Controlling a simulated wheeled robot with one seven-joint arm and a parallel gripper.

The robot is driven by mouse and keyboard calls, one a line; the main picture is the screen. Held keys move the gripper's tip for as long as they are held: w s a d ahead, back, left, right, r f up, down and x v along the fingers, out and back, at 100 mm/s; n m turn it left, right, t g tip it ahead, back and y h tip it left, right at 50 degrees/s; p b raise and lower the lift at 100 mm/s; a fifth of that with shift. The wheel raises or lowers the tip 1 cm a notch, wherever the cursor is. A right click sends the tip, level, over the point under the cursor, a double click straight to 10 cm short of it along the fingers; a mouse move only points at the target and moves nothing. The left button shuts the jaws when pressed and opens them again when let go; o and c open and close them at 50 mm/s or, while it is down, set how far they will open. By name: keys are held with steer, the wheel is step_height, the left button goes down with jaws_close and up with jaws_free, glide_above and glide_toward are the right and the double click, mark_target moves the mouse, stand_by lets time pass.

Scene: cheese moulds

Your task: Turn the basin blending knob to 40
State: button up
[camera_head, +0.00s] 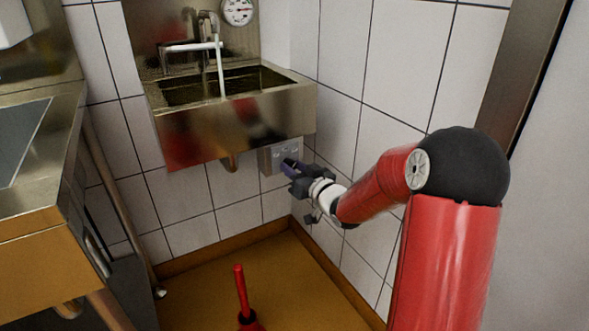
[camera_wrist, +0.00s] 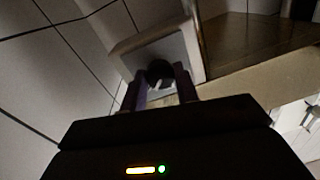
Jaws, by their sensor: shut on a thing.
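The basin (camera_head: 235,125) is a metal sink on the tiled back wall, with a white tap over it. The blending knob's grey box (camera_head: 270,161) is on the wall under the basin's right end. In the wrist view the round black knob (camera_wrist: 160,73) stands out from the pale face of the box (camera_wrist: 186,49), with a light mark on its near side. My gripper (camera_head: 290,167) reaches the box from the right. In the wrist view its two fingers (camera_wrist: 161,82) are shut on the knob, one on each side. I cannot read any scale or number around the knob.
A round dial gauge (camera_head: 238,11) is on the wall above the basin. A red-handled tool (camera_head: 241,290) stands on the brown floor (camera_head: 205,295). A metal counter (camera_head: 40,150) is at left. The tiled wall is close on the right.

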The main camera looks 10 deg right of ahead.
steer(key=n+b, duration=0.8)
steer(key=b, duration=0.2)
steer(key=shift+a+n+h, duration=0.1)
steer(key=shift+n+h, duration=0.2)
stand_by(0.4)
steer(key=o, duration=0.9)
steer(key=shift+o, duration=0.2)
steer(key=shift+s, duration=0.1)
